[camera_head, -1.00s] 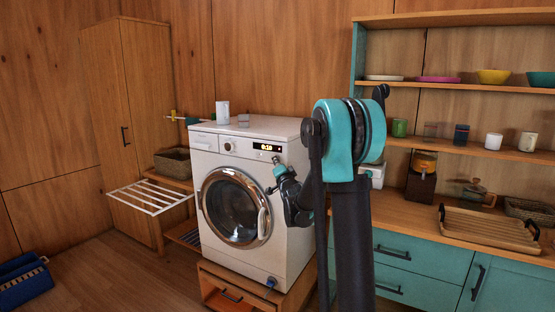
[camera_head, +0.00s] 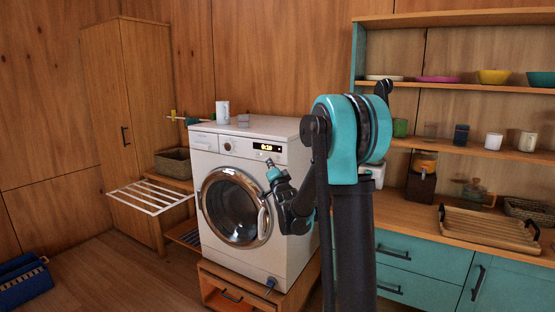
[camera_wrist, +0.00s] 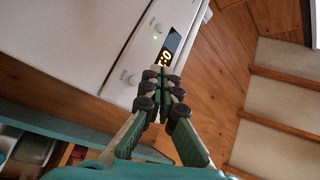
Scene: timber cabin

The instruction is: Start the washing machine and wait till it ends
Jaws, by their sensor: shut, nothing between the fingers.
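The white washing machine (camera_head: 215,165) stands against the plank wall with its round door (camera_head: 235,208) shut. Its control panel has a knob (camera_head: 228,146) and a lit display (camera_head: 267,147); the digits are too small to read surely. My gripper (camera_head: 269,163) is in front of the panel, just below the display, and is shut and empty. In the wrist view, my gripper's fingertips (camera_wrist: 163,73) are together near the lit display (camera_wrist: 169,48), covering part of it. I cannot tell whether the fingers touch the panel.
A white cup (camera_head: 222,112) stands on the machine. A white drying rack (camera_head: 150,196) juts out at the left, near a tall wooden cabinet (camera_head: 110,100). A blue crate (camera_head: 25,283) lies on the floor. Teal drawers and a counter (camera_head: 420,215) are at the right.

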